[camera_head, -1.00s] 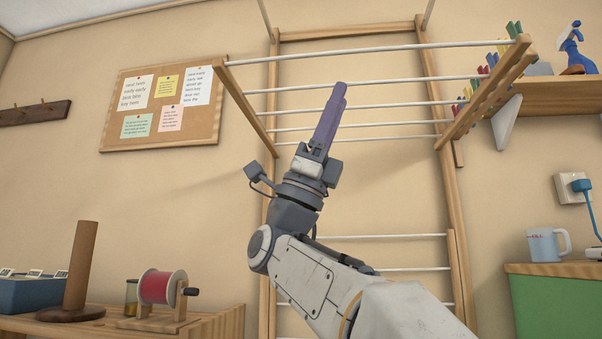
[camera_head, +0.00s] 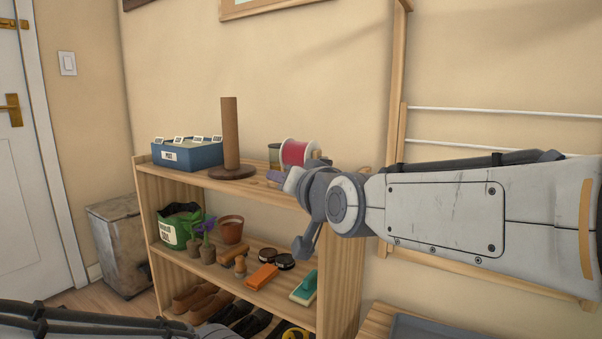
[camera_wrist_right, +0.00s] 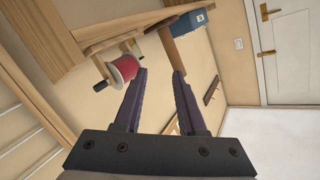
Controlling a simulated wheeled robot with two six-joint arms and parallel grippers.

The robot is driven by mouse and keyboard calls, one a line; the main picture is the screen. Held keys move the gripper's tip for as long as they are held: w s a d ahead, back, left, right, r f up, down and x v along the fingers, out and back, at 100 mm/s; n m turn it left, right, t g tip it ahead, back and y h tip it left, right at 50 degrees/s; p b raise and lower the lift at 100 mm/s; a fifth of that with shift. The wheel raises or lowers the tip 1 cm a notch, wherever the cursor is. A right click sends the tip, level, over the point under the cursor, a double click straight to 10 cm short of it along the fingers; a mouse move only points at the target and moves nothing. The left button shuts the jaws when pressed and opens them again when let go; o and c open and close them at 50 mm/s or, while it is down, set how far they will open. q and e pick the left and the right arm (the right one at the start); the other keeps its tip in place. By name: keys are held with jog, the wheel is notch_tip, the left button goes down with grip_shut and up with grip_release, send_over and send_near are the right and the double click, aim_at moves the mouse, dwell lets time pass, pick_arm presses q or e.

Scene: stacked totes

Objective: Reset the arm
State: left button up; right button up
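My right arm comes in from the right in the head view and reaches level to the left. Its right gripper (camera_head: 280,176), with purple fingers, points away in front of the shelf top, mostly hidden by its own wrist. In the right wrist view the right gripper (camera_wrist_right: 160,72) is open, its two fingers apart with nothing between them. Part of my left arm (camera_head: 80,318) crosses the lower left corner of the head view; the left gripper does not show.
A wooden shelf unit (camera_head: 342,300) stands close by, holding a blue file box (camera_head: 187,155), a brown post on a base (camera_head: 230,140) and a red spool (camera_head: 296,152). Pots and brushes sit below. A drying rack (camera_head: 397,100) is on the wall; a metal bin (camera_head: 122,245) stands left.

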jog(key=s+f+n+g+h+p, duration=0.2)
jog(key=s+f+n+g+p, duration=0.25)
jog(key=s+f+g, duration=0.65)
jog(key=s+d+f+n+g+h+p, duration=0.2)
jog(key=s+d+f, duration=0.25)
jog(key=s, duration=0.55)
jog(key=s+d+f+n+g+h+p, duration=0.1)
jog(key=s+d+f+n+h, duration=0.15)
jog(key=s+f, duration=0.5)
pick_arm(q)
notch_tip(320, 180, up, 46)
jog(key=p, duration=3.7)
jog(key=shift+r+p, duration=0.2)
jog(key=shift+p, duration=0.1)
pick_arm(e)
notch_tip(320, 180, up, 39)
jog(key=s, duration=0.2)
jog(key=shift+d+m+g+y, duration=0.3)
jog(key=shift+m+y, duration=0.05)
jog(key=shift+m, duration=0.05)
pick_arm(q)
jog(key=shift+d, duration=0.15)
pick_arm(e)
jog(key=shift+d, duration=0.1)
